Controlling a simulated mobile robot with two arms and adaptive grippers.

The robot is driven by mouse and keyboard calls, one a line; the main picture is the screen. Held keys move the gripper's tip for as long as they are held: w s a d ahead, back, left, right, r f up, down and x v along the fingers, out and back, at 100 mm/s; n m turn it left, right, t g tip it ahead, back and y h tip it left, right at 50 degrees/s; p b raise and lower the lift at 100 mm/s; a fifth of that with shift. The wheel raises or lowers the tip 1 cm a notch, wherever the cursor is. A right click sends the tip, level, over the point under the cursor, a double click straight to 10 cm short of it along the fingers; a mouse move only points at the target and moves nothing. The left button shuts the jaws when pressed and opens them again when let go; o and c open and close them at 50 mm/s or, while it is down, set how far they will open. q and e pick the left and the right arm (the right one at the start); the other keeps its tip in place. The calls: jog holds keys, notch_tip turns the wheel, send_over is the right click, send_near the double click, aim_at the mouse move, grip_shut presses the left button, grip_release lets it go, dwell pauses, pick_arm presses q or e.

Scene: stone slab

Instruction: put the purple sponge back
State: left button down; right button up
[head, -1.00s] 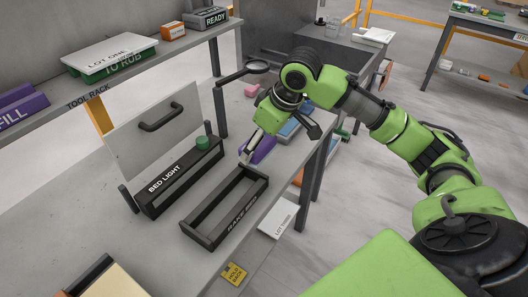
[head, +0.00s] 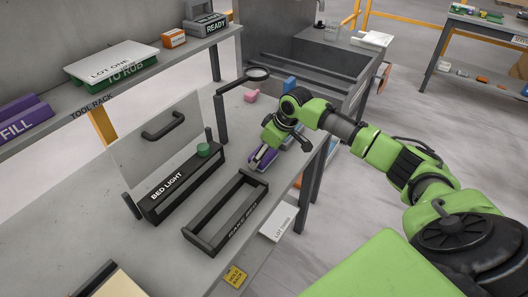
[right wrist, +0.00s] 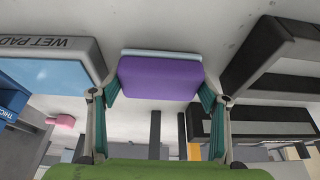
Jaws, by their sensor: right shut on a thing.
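The purple sponge (right wrist: 158,78) is a purple block with a pale strip along its far edge. It sits between the two teal-padded fingers of my right gripper (right wrist: 158,92), which is shut on its sides. In the head view the sponge (head: 264,159) is partly covered by my right gripper (head: 262,156), just behind the black-framed tray labelled "BASE BED" (head: 227,238). I cannot tell whether the sponge touches the stone slab (head: 165,240) or is slightly above it. My left gripper is not in view.
A wet pad (right wrist: 45,76) with a light blue top is left of the sponge in the wrist view. A bed light box (head: 176,190) with an upright panel and green knob stands left of the tray.

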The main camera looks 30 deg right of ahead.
jog(key=shift+f, duration=0.15)
jog(key=o, duration=1)
jog(key=b+v, duration=0.1)
jog(key=v, duration=1.1)
